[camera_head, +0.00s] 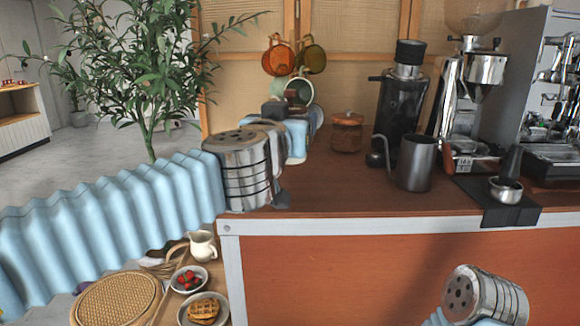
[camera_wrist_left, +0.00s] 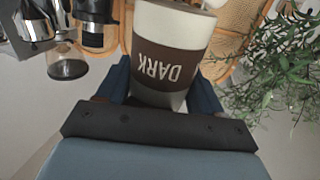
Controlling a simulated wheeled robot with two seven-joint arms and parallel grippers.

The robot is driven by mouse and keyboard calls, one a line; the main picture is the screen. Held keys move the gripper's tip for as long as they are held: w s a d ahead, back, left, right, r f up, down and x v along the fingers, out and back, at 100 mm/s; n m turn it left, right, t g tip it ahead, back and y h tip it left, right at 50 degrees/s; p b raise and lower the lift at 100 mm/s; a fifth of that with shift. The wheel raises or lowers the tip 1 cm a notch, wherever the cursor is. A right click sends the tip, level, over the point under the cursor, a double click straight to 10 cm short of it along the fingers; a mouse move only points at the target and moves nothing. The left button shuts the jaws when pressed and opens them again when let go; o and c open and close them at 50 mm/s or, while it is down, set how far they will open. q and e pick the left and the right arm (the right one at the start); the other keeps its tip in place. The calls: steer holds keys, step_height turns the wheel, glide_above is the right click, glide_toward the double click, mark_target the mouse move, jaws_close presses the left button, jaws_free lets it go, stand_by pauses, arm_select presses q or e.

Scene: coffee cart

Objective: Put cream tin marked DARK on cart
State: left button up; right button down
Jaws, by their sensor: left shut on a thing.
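The cream tin marked DARK (camera_wrist_left: 162,48) shows in the left wrist view. It is cream-coloured with a brown band, and its lettering appears upside down there. My left gripper (camera_wrist_left: 160,88) is shut on it, with a dark blue finger on each side. In the head view, my left wrist hides most of the gripper, and I cannot clearly make out the tin. The arm reaches over the left end of the cart's brown top (camera_head: 330,198). My right arm shows at the bottom right of the head view, but its gripper is out of frame.
Cups (camera_head: 278,58) hang behind. The front middle of the cart top is clear. A plant (camera_head: 140,60) stands left.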

arm_select(q)
steer(key=shift+w+f+b, duration=0.2)
steer(key=shift+w+f, duration=1.25)
steer(key=shift+f, duration=0.3)
steer(key=shift+w+f+b, duration=0.2)
steer(key=shift+w+f, duration=1.2)
steer(key=shift+f, duration=0.4)
steer(key=shift+w+f+b, duration=0.2)
steer(key=shift+w+f, duration=1.25)
steer(key=shift+f, duration=0.3)
steer(key=shift+a, duration=0.1)
steer(key=shift+f, duration=0.2)
steer(key=o, duration=1.4)
